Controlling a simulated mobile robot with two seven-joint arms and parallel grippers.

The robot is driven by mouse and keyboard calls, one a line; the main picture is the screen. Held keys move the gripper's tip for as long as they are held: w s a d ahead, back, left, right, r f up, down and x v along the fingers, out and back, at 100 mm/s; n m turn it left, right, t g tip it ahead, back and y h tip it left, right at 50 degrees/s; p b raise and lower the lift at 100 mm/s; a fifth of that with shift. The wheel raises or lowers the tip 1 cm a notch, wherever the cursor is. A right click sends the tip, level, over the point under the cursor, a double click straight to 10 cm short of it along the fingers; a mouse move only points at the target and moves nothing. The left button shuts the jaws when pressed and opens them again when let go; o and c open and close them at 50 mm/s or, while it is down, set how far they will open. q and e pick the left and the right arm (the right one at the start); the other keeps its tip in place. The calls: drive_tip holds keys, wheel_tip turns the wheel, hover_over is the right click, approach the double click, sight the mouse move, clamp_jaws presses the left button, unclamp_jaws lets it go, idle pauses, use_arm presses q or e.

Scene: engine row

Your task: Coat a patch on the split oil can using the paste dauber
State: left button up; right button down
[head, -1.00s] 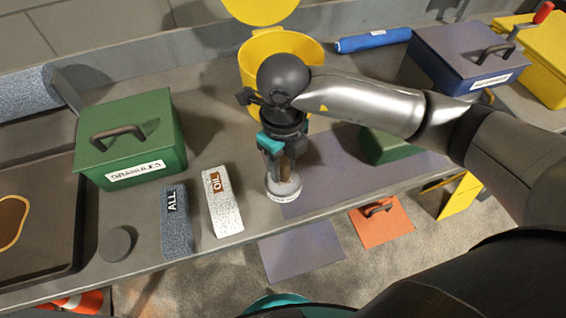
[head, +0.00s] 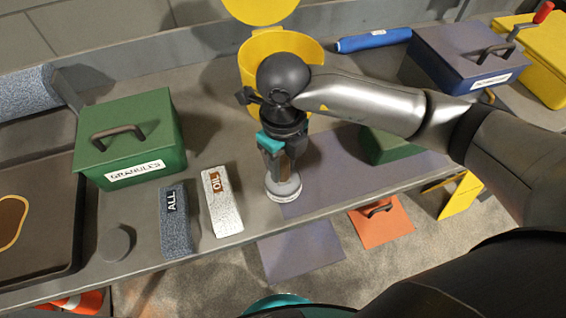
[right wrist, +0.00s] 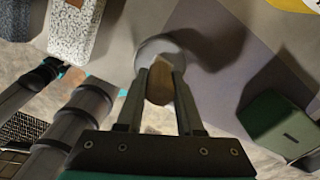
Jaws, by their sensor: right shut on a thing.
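My right gripper (head: 283,168) points down over the front part of the bench and is shut on a brown wooden handle, which looks like the paste dauber's. The handle (right wrist: 160,84) shows between the fingers in the right wrist view. Below the fingers is a pale, round, labelled piece (head: 283,190), also visible in the right wrist view (right wrist: 157,50). Its label is too small to read, and I cannot tell whether it is a paste pot or part of the dauber. I cannot make out a split oil can. My left gripper is not in view.
A green GRANULES box (head: 131,140), a blue-grey ALL block (head: 177,228) and a white OIL block (head: 222,208) stand to the left. A yellow bin (head: 252,52) with a raised lid is behind. A dark tray (head: 50,258) lies far left. A dark blue box (head: 455,70) is at right.

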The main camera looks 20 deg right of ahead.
sight(283, 160)
drive_tip(key=shift+f, duration=0.1)
drive_tip(key=shift+r+p, duration=2.65)
drive_tip(key=shift+r, duration=0.95)
